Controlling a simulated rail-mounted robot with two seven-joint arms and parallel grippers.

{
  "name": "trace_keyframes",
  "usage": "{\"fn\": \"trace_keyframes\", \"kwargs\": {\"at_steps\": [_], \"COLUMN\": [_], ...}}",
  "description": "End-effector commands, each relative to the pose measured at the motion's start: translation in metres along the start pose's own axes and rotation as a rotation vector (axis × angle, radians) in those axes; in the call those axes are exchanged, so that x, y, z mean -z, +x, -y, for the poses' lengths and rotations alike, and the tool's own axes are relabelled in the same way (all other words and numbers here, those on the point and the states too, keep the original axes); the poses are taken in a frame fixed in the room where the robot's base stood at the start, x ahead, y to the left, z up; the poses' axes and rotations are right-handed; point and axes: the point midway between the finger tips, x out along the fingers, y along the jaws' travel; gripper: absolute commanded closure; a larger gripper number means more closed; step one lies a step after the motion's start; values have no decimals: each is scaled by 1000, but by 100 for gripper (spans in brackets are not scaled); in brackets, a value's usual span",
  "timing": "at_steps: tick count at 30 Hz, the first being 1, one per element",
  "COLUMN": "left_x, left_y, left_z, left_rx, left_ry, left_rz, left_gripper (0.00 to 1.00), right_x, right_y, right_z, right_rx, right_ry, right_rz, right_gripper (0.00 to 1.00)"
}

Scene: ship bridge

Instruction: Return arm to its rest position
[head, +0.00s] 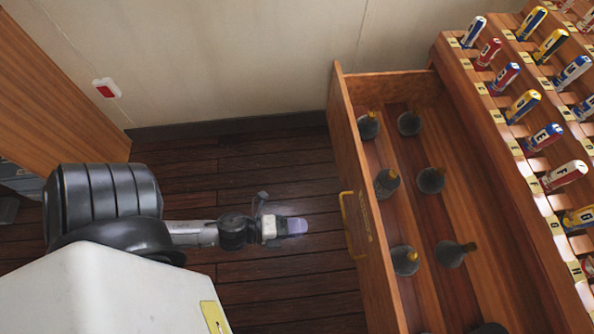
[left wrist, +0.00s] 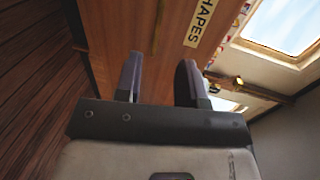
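My left arm comes in from the lower left in the head view. Its left gripper (head: 292,226) is over the dark plank floor, to the left of the open drawer's front and apart from it. In the left wrist view the left gripper (left wrist: 160,66) has its two fingers apart with nothing between them. Beyond the fingers is a wooden drawer front (left wrist: 130,25) with a label (left wrist: 200,22) that reads "SHAPES". My right arm and right gripper are not in view.
The wooden drawer (head: 350,150) stands open with a brass handle (head: 347,222) and several dark, bottle-like objects (head: 431,180) inside. To its right is a stepped rack (head: 510,150) holding several colored flag rolls. Open floor (head: 250,165) lies left of the drawer.

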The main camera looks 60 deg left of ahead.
Motion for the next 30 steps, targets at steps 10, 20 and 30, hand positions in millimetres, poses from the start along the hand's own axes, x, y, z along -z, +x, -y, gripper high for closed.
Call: {"fn": "trace_keyframes", "kwargs": {"at_steps": [10,20,30], "left_x": [0,-32,-74], "left_y": [0,-4,-60], "left_z": [0,-22,-73], "left_rx": [0,-118,-438], "left_ry": [-1,-209,-798], "left_rz": [0,214,828], "left_gripper": [64,64,64], "right_x": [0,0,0], "right_y": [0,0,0], "right_z": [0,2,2], "right_rx": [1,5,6], "right_ry": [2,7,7], "right_rz": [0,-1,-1], "right_gripper": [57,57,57]}}
